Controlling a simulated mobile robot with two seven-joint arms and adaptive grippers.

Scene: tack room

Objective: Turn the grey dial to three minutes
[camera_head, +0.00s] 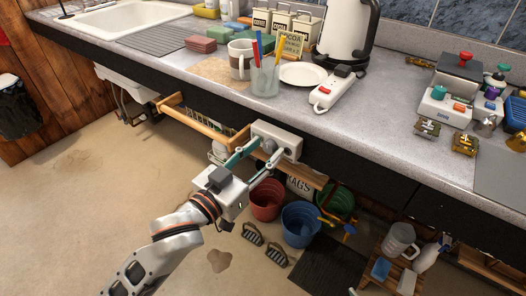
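The grey dial (269,147) is a small round knob on the front of a pale box (291,143) fixed at the counter's front edge. My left gripper (268,156) reaches up to it from the lower left, its two fingers spread apart, one on each side of the dial. The fingertips are close to the dial, and I cannot tell whether they touch it. The dial's marks are too small to read, and the fingers partly cover the box front. My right gripper is not in view.
A wooden rail (203,119) sticks out left of the box. On the counter (395,105) stand a glass with pens (265,78), a mug (239,65) and a power strip (332,92). Below are a red bucket (265,200) and a blue bucket (300,224). The floor at left is mostly clear.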

